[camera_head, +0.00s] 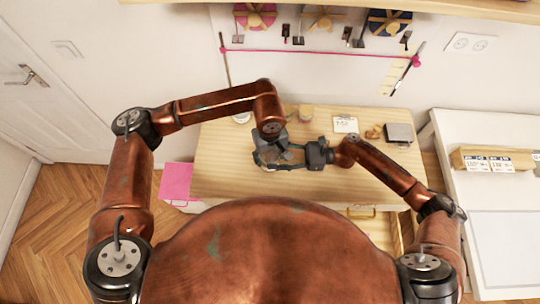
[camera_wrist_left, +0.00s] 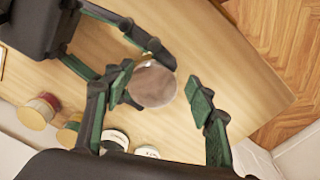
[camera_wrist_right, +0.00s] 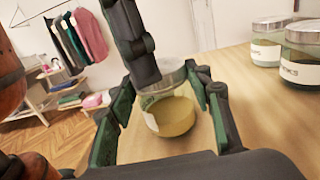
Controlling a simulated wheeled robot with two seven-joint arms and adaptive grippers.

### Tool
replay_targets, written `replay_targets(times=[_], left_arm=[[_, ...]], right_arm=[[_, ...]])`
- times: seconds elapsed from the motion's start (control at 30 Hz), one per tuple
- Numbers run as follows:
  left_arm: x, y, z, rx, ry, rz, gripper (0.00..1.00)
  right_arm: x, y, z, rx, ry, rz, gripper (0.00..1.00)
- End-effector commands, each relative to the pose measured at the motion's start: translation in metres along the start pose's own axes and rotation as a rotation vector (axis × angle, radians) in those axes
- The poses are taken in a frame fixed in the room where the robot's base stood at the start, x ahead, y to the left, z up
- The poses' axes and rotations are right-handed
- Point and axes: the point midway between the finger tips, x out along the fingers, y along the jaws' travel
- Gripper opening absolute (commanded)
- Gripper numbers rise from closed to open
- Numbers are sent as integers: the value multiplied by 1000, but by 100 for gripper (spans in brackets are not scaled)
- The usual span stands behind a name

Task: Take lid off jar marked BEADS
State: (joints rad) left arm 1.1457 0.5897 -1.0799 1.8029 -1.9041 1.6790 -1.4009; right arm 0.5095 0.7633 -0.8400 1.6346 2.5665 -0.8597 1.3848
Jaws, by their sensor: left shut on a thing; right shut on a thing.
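A glass jar (camera_wrist_right: 172,116) with yellowish contents stands upright on the wooden table, between the fingers of my right gripper (camera_wrist_right: 165,120). Its pale label is turned aside and cannot be read. A round silver lid (camera_wrist_left: 152,84) is at the jar's mouth; any gap beneath it is not visible. My left gripper (camera_wrist_left: 157,92) reaches down from above, shut on the lid with a finger on each side. My right gripper is shut on the jar's body from the side. In the head view, my left gripper (camera_head: 270,146) and right gripper (camera_head: 288,160) meet over the table and mostly hide the jar.
Other lidded jars (camera_wrist_left: 38,110) stand near the table's back; a labelled dark one (camera_wrist_right: 304,56) is at right in the right wrist view. A small card (camera_head: 345,124) and a dark box (camera_head: 398,133) lie right. The table's left part (camera_head: 220,175) is clear.

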Motion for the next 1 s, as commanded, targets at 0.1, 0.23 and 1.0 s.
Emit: replay_targets(times=[0.1, 0.23, 1.0], left_arm=[[2, -3, -1, -3, 1, -10, 37], [3, -4, -1, -3, 1, -13, 28], [4, -3, 1, -1, -1, -10, 0]], right_arm=[[0, -1, 4, -3, -5, 1, 0], [0, -1, 5, -4, -6, 0, 0], [3, -1, 9, -6, -14, 4, 0]])
